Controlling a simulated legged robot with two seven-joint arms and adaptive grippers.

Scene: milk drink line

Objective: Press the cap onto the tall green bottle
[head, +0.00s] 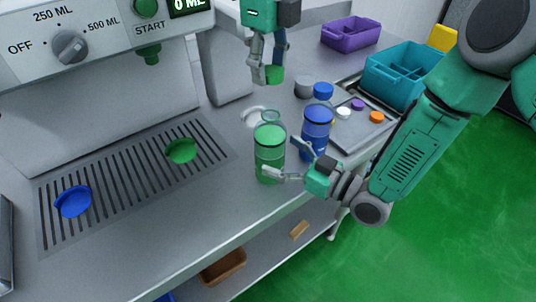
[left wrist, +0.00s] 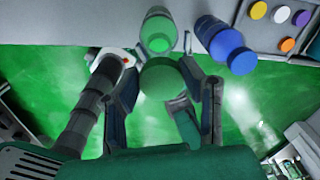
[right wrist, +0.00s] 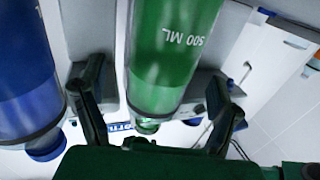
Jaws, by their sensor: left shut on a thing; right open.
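The tall green bottle (head: 269,155) stands upright on the steel counter, its clear rim open and uncapped. Its 500 ML marking shows in the right wrist view (right wrist: 178,45). My left gripper (head: 268,72) is shut on a green cap (head: 275,75) and holds it in the air, above and behind the bottle in the head view. The cap (left wrist: 162,88) also shows between the fingers in the left wrist view, apart from the bottle top (left wrist: 158,38). My right gripper (head: 288,159) is open, low beside the bottle, with a finger on either side of it. I cannot tell whether the fingers touch it.
A blue bottle (head: 316,132) stands close to the right of the green one. Behind it are a grey tray (head: 352,138) with small caps, a teal bin (head: 400,72) and a purple bin (head: 350,33). A drip grate (head: 125,195) with green and blue dishes lies left.

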